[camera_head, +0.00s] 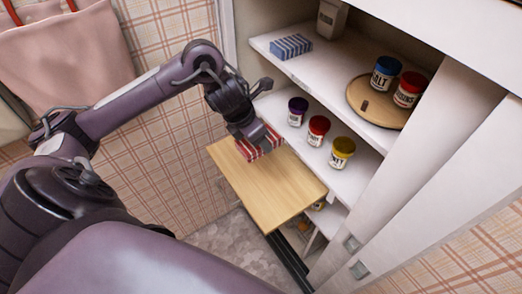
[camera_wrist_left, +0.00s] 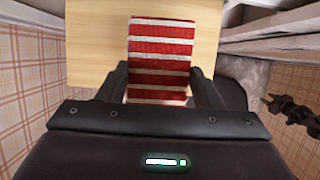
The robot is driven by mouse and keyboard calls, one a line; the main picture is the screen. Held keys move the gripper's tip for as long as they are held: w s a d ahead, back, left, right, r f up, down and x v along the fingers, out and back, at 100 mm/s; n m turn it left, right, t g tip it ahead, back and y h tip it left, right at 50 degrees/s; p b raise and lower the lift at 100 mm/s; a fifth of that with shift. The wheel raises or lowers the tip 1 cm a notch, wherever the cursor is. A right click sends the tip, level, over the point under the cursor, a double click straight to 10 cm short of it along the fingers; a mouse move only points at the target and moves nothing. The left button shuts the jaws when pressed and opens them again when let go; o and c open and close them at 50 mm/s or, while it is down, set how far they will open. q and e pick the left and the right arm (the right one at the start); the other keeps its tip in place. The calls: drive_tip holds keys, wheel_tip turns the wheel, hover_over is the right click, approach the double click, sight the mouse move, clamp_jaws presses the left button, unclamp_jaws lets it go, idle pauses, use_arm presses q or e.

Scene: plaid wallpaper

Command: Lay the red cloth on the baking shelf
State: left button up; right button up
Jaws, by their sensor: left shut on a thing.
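The red cloth is a folded block with red and white stripes. It shows below my left gripper in the head view (camera_head: 260,146) and between the fingers in the left wrist view (camera_wrist_left: 161,55). My left gripper (camera_head: 251,138) is shut on the cloth. The cloth is over the far left part of a pale wooden pull-out board (camera_head: 265,185), which looks like the baking shelf; it also shows in the left wrist view (camera_wrist_left: 87,45). I cannot tell whether the cloth touches the board. My right gripper is in neither view.
A white shelf behind the board holds a purple-lidded jar (camera_head: 297,111), a red-lidded jar (camera_head: 317,130) and a yellow-lidded jar (camera_head: 341,152). Above are a blue striped cloth (camera_head: 291,47) and a round wooden tray (camera_head: 356,101) with two jars. The board's near part is clear.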

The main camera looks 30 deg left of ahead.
use_arm(q)
wheel_tip(320, 180, down, 15)
drive_tip(key=shift+p, duration=0.7)
drive_tip(key=shift+f, duration=2.35)
drive_tip(key=o, duration=0.9)
